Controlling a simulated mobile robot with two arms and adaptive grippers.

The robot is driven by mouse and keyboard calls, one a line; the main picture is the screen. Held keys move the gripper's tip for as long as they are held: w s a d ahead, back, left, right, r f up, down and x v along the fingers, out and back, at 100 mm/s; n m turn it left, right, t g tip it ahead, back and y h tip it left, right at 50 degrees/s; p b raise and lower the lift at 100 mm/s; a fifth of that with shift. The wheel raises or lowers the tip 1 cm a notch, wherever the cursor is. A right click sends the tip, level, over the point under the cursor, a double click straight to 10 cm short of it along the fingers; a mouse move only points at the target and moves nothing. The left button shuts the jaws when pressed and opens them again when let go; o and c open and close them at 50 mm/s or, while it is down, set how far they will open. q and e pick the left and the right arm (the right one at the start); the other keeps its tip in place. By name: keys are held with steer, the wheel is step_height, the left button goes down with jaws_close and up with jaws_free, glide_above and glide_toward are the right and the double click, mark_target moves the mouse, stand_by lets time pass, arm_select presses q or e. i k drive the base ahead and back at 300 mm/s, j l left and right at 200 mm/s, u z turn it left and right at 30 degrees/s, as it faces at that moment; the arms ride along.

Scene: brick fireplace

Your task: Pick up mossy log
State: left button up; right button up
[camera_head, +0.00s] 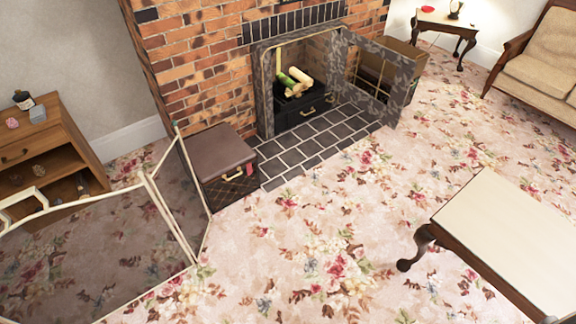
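A green log, which looks like the mossy log (286,79), lies in the open brick fireplace on top of a dark box or grate. A paler, cream-coloured log (301,76) lies against it, and another light piece lies just below them. The logs are small in view, so their surface detail is hard to tell. The dark box with a handle (304,108) under them stands inside the firebox. Neither of my grippers is in view.
A patterned fireplace door (372,75) stands open to the right. A brown case (222,163) sits left of the tiled hearth (312,143). A folding screen (100,245) fills the left foreground, and a low table (510,235) stands right. Carpet between them is clear.

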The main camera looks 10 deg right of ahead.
mark_target(286, 81)
steer(key=z, duration=0.75)
steer(key=i+j+z, duration=0.1)
steer(key=i, duration=0.35)
